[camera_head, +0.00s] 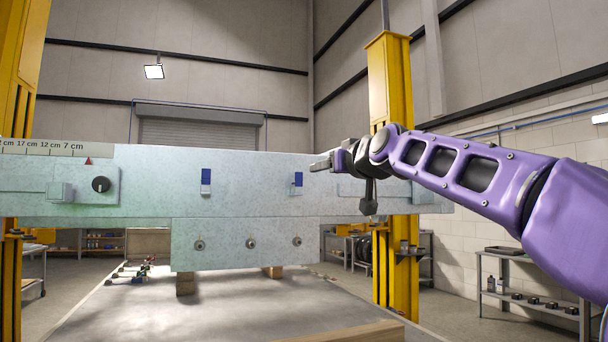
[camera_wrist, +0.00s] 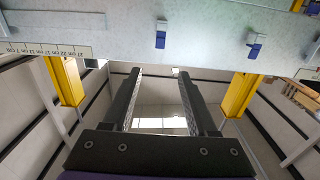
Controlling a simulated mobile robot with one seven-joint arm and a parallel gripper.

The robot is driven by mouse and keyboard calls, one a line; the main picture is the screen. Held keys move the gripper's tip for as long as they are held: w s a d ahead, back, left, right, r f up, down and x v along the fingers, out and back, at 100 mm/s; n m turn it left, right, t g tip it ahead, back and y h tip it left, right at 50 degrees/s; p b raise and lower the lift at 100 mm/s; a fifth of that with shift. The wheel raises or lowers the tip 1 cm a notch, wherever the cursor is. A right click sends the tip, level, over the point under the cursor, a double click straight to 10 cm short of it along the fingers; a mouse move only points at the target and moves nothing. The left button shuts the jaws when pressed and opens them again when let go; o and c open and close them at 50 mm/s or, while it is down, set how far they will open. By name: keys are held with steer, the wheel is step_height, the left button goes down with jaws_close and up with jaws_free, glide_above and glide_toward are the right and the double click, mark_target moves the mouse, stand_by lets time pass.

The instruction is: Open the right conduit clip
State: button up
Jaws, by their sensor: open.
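The right conduit clip (camera_head: 298,180) is a small blue and grey piece on the front of the pale speckled beam (camera_head: 260,200). A similar left clip (camera_head: 206,178) sits on the same beam. I cannot tell whether either is latched. My gripper (camera_head: 322,165) is close to the right clip, just to its right and slightly higher, apart from it in the picture. In the wrist view, my two dark fingers (camera_wrist: 160,74) are spread with nothing between them. Two blue and grey clips show beyond the fingertips, one near the middle (camera_wrist: 161,36) and one to the right (camera_wrist: 254,46).
A black knob (camera_head: 101,184) and a ruler strip (camera_head: 42,148) are on the beam's left part. Three round fittings (camera_head: 251,243) line the lower plate. Yellow posts (camera_head: 390,90) stand at both sides. The grey table (camera_head: 240,306) below is mostly clear.

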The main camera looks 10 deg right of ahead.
steer(key=p, duration=0.5)
glide_toward(299, 176)
steer(key=w+p, duration=0.2)
steer(key=w, duration=0.1)
steer(key=w+a+p, duration=0.1)
steer(key=w+p, duration=0.1)
steer(key=w, duration=0.1)
steer(key=shift+w+a+r, duration=0.1)
steer(key=shift+w+a+p, duration=0.15)
steer(key=shift+w+p, duration=0.25)
steer(key=shift+w, duration=0.45)
steer(key=shift+c, duration=0.3)
jaws_close()
